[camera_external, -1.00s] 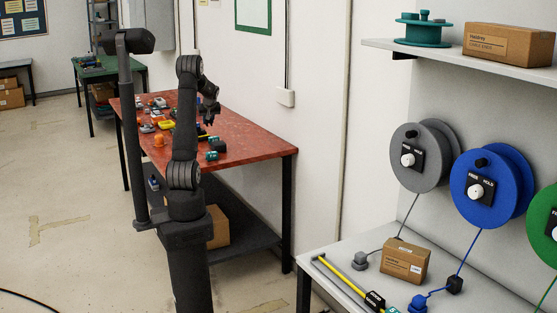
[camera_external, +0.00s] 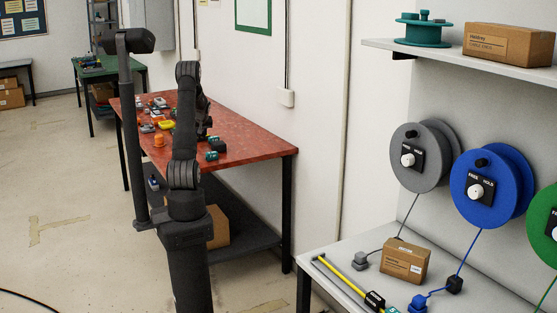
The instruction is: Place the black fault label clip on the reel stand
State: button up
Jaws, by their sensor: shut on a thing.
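My gripper (camera_external: 205,133) is low over the red-topped table (camera_external: 255,147), partly hidden behind my own arm. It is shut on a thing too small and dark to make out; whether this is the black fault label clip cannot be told. A black piece (camera_external: 220,147) lies on the table just right of the gripper, with teal-and-black pieces beside it. Wall-side reels in grey (camera_external: 432,140), blue (camera_external: 512,170) and green (camera_external: 546,205) stand at the right. I cannot tell which thing is the reel stand.
Small coloured items, with an orange one (camera_external: 159,140) and yellow ones, crowd the table's left part. Its front right is bare. A white bench (camera_external: 335,255) at the lower right holds a cardboard box (camera_external: 405,261). A shelf (camera_external: 460,60) carries a teal spool (camera_external: 423,30) and another box (camera_external: 508,43).

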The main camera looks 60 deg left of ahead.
jog(key=s+a+f, duration=0.2)
jog(key=a, duration=0.1)
jog(key=s+a+f, duration=0.1)
jog(key=a, duration=0.1)
jog(key=shift+s+f, duration=0.25)
jog(key=shift+f, duration=1.85)
jog(key=shift+d+f, duration=0.1)
jog(key=shift+f, duration=0.1)
jog(key=o, duration=1)
jog(key=shift+o, duration=0.2)
jog(key=v, duration=1.6)
jog(key=shift+r, duration=0.25)
jog(key=shift+o, duration=0.4)
jog(key=shift+s+d+r, duration=0.1)
jog(key=shift+d+r, duration=0.1)
jog(key=shift+r, duration=0.05)
jog(key=o, duration=0.6)
jog(key=shift+d+r, duration=0.1)
